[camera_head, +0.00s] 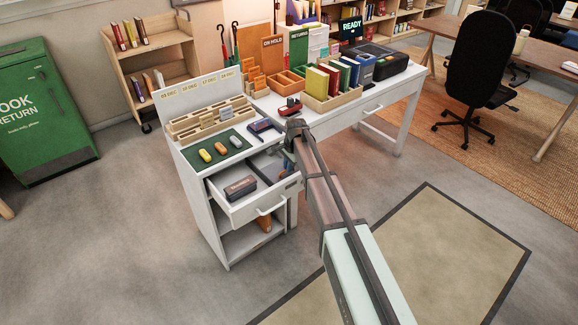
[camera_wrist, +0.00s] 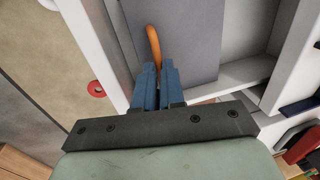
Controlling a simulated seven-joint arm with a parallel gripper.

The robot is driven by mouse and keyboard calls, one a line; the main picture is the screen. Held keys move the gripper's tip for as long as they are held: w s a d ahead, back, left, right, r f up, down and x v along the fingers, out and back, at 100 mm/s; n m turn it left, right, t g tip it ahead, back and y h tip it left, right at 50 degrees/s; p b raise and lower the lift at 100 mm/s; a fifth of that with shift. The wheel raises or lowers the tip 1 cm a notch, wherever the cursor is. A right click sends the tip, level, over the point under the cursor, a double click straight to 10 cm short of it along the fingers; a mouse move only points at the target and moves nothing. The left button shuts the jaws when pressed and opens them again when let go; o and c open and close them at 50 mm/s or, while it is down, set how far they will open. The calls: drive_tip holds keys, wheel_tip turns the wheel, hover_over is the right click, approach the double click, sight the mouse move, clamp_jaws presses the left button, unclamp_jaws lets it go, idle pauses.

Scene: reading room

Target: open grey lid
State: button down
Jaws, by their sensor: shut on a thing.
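The grey lid (camera_wrist: 185,35) is a flat grey panel in the wrist view, with an orange loop (camera_wrist: 153,45) at its edge. The blue fingers of my gripper (camera_wrist: 157,85) are closed around the lower end of the loop. In the head view my gripper (camera_head: 289,150) is over the back right part of the pulled-out white drawer (camera_head: 257,207). The dark grey lid (camera_head: 268,169) shows there beside the fingers, partly hidden by my arm. I cannot tell whether it is lifted.
A dark case (camera_head: 240,187) lies in the drawer's front left part. A green mat (camera_head: 207,164) with several small objects is on the cabinet top. A red stapler (camera_head: 290,107) and a book tray (camera_head: 330,103) stand behind my gripper.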

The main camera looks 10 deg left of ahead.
drive_tip(key=w+a, duration=0.8)
drive_tip(key=shift+w, duration=0.1)
drive_tip(key=c, duration=1.2)
unclamp_jaws()
drive_tip(key=shift+r, duration=0.1)
drive_tip(key=r, duration=0.4)
drive_tip(key=s+d+r, duration=0.1)
drive_tip(key=r, duration=0.4)
drive_tip(key=s+d+r, duration=0.1)
drive_tip(key=r, duration=0.3)
drive_tip(key=shift+r, duration=0.2)
